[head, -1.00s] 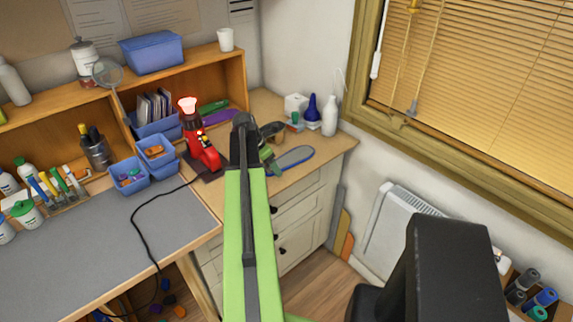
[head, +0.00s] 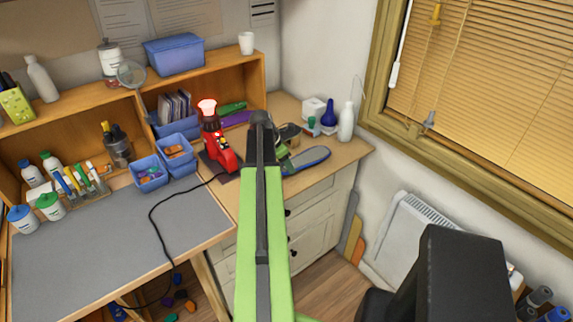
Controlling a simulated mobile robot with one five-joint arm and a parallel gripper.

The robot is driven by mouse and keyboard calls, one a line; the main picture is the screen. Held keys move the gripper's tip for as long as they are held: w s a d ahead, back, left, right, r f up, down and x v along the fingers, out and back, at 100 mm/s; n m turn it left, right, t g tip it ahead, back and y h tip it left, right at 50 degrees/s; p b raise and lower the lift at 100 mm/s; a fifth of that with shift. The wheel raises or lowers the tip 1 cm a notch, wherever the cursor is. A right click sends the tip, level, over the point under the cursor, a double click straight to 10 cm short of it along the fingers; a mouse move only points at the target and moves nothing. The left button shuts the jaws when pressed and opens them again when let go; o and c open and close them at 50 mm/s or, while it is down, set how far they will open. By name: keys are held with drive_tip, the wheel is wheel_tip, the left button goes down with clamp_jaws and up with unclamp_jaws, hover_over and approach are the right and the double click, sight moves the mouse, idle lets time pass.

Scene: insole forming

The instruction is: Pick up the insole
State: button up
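A blue-grey insole (head: 306,160) lies flat on the wooden side counter, right of the red heating tool. My green and black arm reaches up the middle of the head view, and its dark far end is left of the insole. Dark and green parts (head: 287,138) show just beyond the arm, close to the insole's left end; I cannot tell if these are my gripper. The fingers cannot be made out, and the arm hides part of the counter. The insole rests on the counter and is not seen lifted.
The red heating tool (head: 218,148) with a glowing top stands left of the arm, its black cord crossing the grey mat (head: 120,250). Green and purple insoles (head: 237,118) lie in the shelf. A white bottle (head: 346,121) and a blue bottle (head: 328,115) stand behind the insole.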

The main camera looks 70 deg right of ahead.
wheel_tip(320, 180, up, 3)
drive_tip(key=shift+f+p, duration=0.15)
drive_tip(key=shift+p, duration=0.6)
drive_tip(key=s+a+r+p, duration=0.2)
drive_tip(key=s+r+p, duration=0.1)
drive_tip(key=s, duration=0.2)
drive_tip(key=s+a+r+p, duration=0.2)
drive_tip(key=s, duration=0.3)
drive_tip(key=shift+s+a+r+p, duration=0.3)
drive_tip(key=shift+s+r+p, duration=0.05)
drive_tip(key=shift+r+p, duration=0.05)
drive_tip(key=shift+r+p, duration=0.3)
